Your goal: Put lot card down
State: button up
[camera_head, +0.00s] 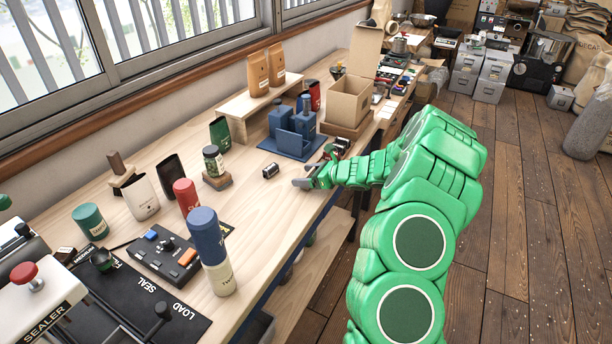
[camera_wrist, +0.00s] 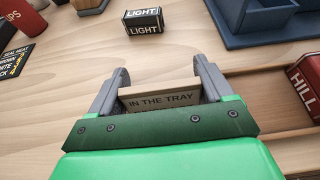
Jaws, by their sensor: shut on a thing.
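My gripper (camera_head: 303,182) is over the front part of the wooden bench, with its fingers pointing left in the head view. In the wrist view my gripper (camera_wrist: 160,80) is shut on the lot card (camera_wrist: 160,99), a pale tan piece with dark "IN THE TRAY" lettering, held between the grey fingers. The card is hard to make out in the head view. Bench wood shows beyond it; whether its lower edge touches the bench I cannot tell.
A black block marked "LIGHT" (camera_wrist: 143,21) lies just beyond the fingers; it also shows in the head view (camera_head: 270,171). A blue tray (camera_head: 291,149) with blue holders stands behind. A red "HILL" block (camera_wrist: 308,82) is at right. Bare bench (camera_head: 262,212) lies left of my gripper.

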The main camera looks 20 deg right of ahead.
jog(key=o, duration=0.9)
